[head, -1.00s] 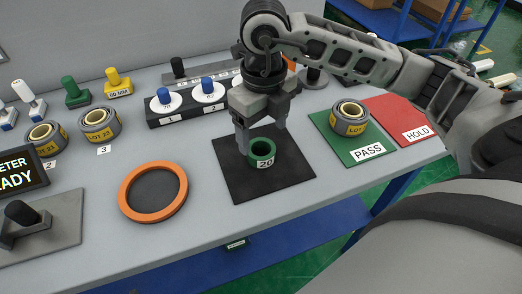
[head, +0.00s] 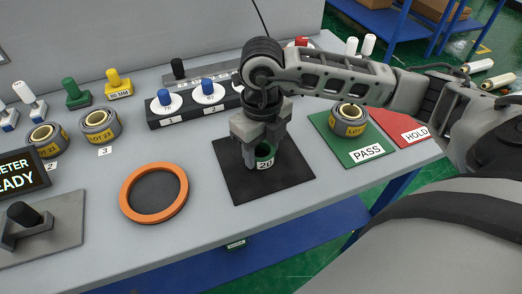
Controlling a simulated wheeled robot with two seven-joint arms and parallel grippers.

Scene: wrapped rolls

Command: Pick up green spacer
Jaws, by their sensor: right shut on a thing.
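My left gripper is not in view.
An orange ring (head: 153,216) lies left of the mat. A green PASS mat (head: 368,153) bearing a wrapped roll (head: 349,120) and a red HOLD mat (head: 402,127) are to the right. A rack with numbered discs (head: 165,107) stands behind.

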